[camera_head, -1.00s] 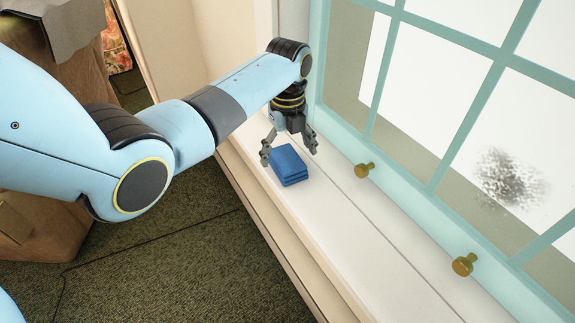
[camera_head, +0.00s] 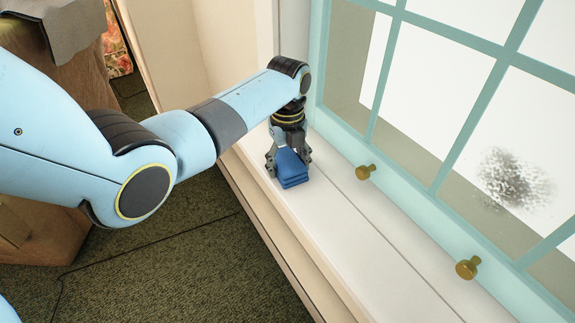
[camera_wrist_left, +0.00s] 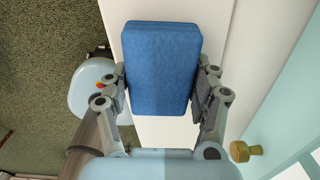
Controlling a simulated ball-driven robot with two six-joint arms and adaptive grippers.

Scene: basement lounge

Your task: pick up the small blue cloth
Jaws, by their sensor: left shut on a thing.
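The small blue cloth (camera_head: 292,172) is a folded, block-like bundle at the white window sill (camera_head: 345,235). My left gripper (camera_head: 287,162) comes down over it from above and is shut on it. In the left wrist view, the cloth (camera_wrist_left: 160,68) sits between the two finger pads of my left gripper (camera_wrist_left: 161,90), one on each side. Whether the cloth still touches the sill I cannot tell. My right gripper is not in view.
Two brass knobs, one nearer the cloth (camera_head: 365,172) and one farther along (camera_head: 467,268), stick out by the teal window frame (camera_head: 395,155). A dark smudge (camera_head: 512,178) marks the glass. The sill toward the front is clear. Green carpet (camera_head: 165,265) lies below.

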